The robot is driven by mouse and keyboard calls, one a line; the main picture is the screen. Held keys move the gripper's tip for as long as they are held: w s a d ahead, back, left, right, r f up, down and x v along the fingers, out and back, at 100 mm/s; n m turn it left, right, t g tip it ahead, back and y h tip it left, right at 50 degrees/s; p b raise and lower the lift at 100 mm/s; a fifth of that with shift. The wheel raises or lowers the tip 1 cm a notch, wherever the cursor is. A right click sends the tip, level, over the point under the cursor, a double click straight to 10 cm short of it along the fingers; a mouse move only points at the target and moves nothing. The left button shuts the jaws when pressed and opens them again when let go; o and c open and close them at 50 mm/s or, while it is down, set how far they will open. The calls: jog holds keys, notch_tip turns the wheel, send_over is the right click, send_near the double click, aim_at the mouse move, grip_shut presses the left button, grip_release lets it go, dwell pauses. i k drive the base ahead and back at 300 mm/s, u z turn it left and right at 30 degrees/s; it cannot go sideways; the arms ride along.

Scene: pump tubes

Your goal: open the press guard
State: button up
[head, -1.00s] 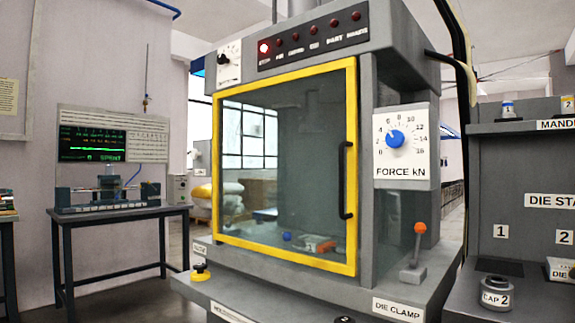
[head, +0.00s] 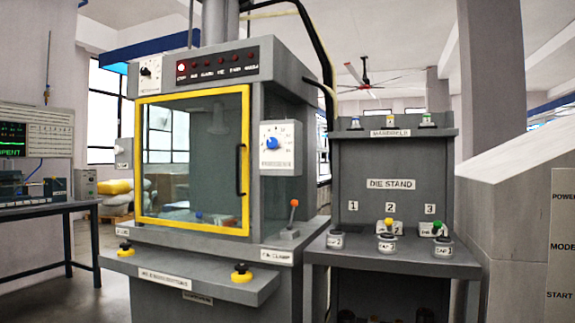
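The press (head: 280,85) stands left of centre in the head view. Its guard (head: 192,90) is a clear panel in a yellow frame, and it looks closed over the press opening. A dark vertical handle (head: 239,171) sits on the guard's right side. Through the panel I see a blue item and an orange item low inside, too small to make out. My gripper is not in view.
The die stand (head: 390,184) is right of the press, with caps, mandrels and numbered places. A grey console (head: 515,215) stands at the far right. A bench with a green screen (head: 12,139) is at the left. An orange-tipped lever (head: 293,213) stands by the press's right corner.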

aim_at(246, 89)
jog(key=u, duration=0.7)
jog(key=i, duration=0.55)
jog(key=u, duration=0.55)
